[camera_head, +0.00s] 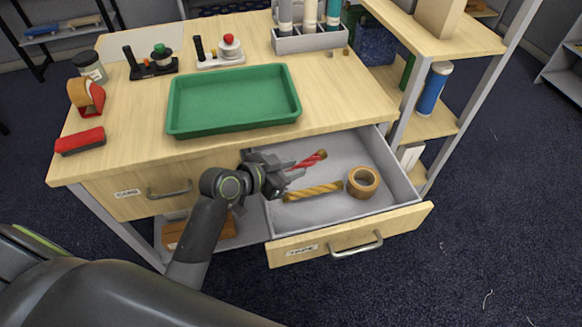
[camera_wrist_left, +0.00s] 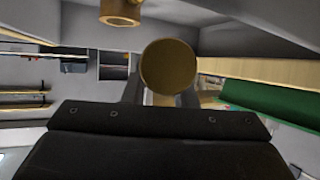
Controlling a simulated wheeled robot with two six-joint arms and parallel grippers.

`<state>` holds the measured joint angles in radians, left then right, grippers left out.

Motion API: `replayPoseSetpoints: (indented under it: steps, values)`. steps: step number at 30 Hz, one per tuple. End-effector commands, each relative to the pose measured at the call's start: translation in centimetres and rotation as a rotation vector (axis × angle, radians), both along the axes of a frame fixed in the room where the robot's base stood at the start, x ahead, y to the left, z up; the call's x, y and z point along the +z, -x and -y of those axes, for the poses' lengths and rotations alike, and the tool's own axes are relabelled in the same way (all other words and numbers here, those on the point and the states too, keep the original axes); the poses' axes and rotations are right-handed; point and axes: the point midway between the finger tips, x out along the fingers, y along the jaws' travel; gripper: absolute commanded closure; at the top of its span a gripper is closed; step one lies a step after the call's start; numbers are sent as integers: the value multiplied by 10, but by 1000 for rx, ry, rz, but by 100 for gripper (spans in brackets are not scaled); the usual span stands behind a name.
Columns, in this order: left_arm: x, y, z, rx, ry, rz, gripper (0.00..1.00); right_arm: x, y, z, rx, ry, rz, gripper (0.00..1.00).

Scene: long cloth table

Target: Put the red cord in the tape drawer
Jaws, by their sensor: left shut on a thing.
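The red cord (camera_head: 306,161) is a short twisted bundle with a gold-brown end. My left gripper (camera_head: 288,171) is shut on it, over the open right-hand drawer (camera_head: 345,148). The cord is tilted, its gold end pointing to the upper right; its other end is hidden by the fingers. In the left wrist view a round gold-brown end (camera_wrist_left: 168,66) shows between the fingers. Inside lie a yellow twisted cord (camera_head: 312,192) and a brown tape roll (camera_head: 363,182). My right gripper is not in view.
A green tray (camera_head: 234,99) sits empty on the table (camera_head: 140,150). The left drawer (camera_head: 150,185) is shut. A red stapler-like object (camera_head: 80,141) and a tape dispenser (camera_head: 86,97) stand at the left. The back of the open drawer is clear.

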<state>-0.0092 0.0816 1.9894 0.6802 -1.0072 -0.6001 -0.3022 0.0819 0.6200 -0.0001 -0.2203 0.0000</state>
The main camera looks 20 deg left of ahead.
Motion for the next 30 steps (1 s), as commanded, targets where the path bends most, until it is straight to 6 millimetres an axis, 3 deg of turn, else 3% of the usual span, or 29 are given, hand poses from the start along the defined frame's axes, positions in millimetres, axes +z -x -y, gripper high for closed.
replayPoseSetpoints:
  steps: [15, 16, 20, 30]
  values:
    - [-11, 0, 0, 1, 0, 1, 99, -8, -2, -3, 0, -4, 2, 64]
    - [-11, 0, 0, 1, 0, 0, 72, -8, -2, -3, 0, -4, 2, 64]
    - [-11, 0, 0, 0, 0, 0, 55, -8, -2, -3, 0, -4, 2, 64]
    - [-9, 0, 0, 0, -1, 0, 53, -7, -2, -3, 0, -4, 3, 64]
